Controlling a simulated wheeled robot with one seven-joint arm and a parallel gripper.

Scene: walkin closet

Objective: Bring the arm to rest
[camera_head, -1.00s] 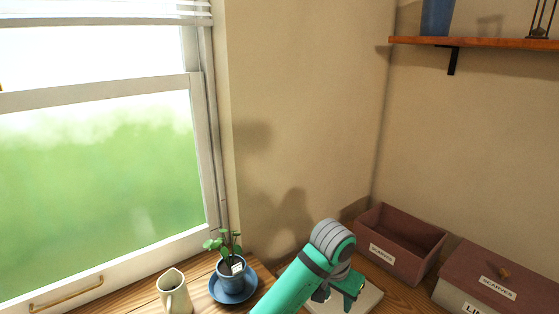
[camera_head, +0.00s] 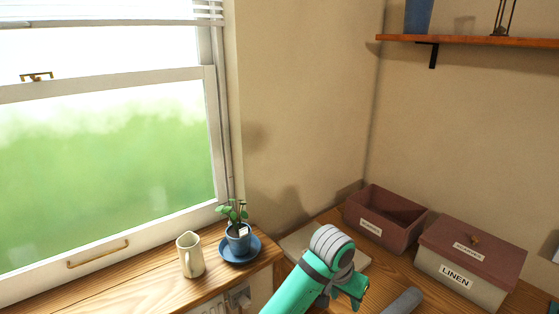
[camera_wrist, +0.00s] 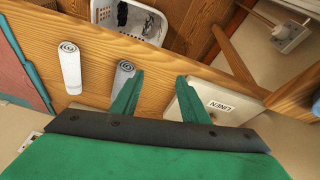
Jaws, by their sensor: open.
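My teal arm rises from the bottom of the head view and bends at a grey-banded joint. My gripper (camera_head: 350,291) points down over the wooden counter, partly hidden by the arm. In the wrist view my gripper (camera_wrist: 160,76) shows two teal fingers spread apart with nothing between them. I cannot tell whether either is touched.
A cream jug (camera_head: 190,256) and a potted plant (camera_head: 238,232) on a blue saucer (camera_head: 249,255) stand left. An open scarves box (camera_head: 365,228) and a lidded linen box (camera_head: 440,275) stand right. A white roll (camera_wrist: 70,68) and a basket (camera_wrist: 150,12) show in the wrist view.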

